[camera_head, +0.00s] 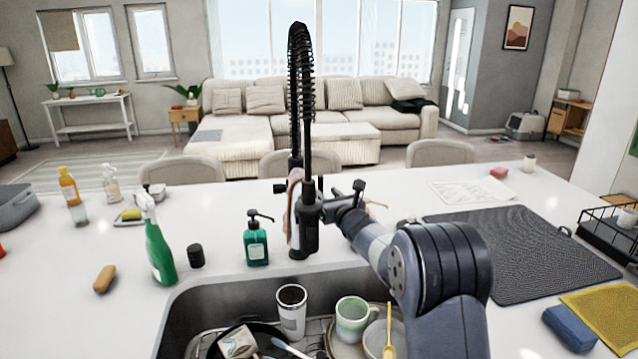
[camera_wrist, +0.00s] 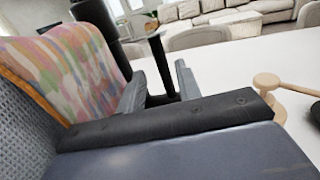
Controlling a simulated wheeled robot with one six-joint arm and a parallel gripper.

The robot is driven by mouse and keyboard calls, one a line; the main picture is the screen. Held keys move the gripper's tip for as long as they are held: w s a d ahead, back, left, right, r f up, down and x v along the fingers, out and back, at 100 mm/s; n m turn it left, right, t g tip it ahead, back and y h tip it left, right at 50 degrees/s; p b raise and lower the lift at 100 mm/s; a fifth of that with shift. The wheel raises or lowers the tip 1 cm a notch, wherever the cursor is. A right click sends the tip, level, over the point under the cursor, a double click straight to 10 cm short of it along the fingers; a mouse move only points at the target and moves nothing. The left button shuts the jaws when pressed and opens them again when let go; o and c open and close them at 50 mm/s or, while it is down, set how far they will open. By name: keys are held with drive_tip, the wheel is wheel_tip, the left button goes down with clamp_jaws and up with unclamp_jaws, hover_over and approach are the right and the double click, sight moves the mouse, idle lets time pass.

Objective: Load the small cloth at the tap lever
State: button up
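The black tap (camera_head: 305,215) with its tall spring hose stands behind the sink. A small cloth (camera_head: 293,205) hangs at its left side, mostly edge-on. In the wrist view the cloth (camera_wrist: 75,65) is pastel multicoloured with an orange edge, close on the left. A thin black upright lever (camera_wrist: 162,68) shows there, and its top (camera_head: 358,186) shows in the head view. My gripper (camera_wrist: 160,88) is at the tap's right, its two grey fingers apart with the lever between them in the picture. I cannot tell whether either finger touches the lever or cloth.
The sink (camera_head: 215,300) holds a tumbler (camera_head: 291,310), a green mug (camera_head: 352,318) and other dishes. A soap bottle (camera_head: 256,240) and a green spray bottle (camera_head: 158,245) stand left of the tap. A dark mat (camera_head: 520,255) lies at right. A wooden-handled item (camera_wrist: 268,83) lies nearby.

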sight(322, 188)
drive_tip(key=shift+p+x, duration=1.35)
drive_tip(key=shift+x, duration=1.7)
drive_tip(key=shift+c, duration=0.2)
clamp_jaws()
